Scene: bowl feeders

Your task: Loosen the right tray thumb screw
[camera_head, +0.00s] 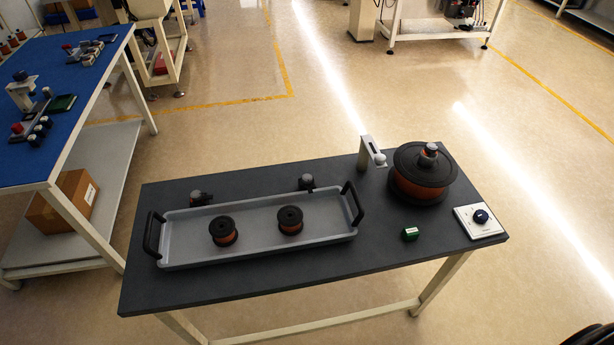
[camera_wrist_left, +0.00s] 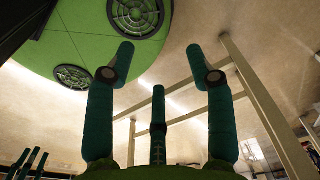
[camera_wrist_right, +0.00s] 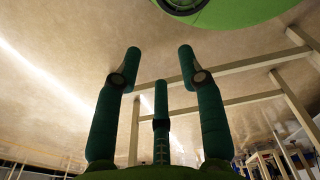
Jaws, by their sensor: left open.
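The grey tray (camera_head: 180,255) lies on the dark table with black handles at both ends. A similar left thumb screw (camera_head: 200,197) is at the back edge further left. My left gripper (camera_wrist_left: 161,62) is open and empty, away from the table top. My right gripper (camera_wrist_right: 160,60) has its fingers apart and nothing between them. Neither gripper shows in the head view.
Two small dark-rimmed copper spools (camera_head: 223,232) stand in the tray. A blue-topped bench (camera_head: 60,120) stands at left.

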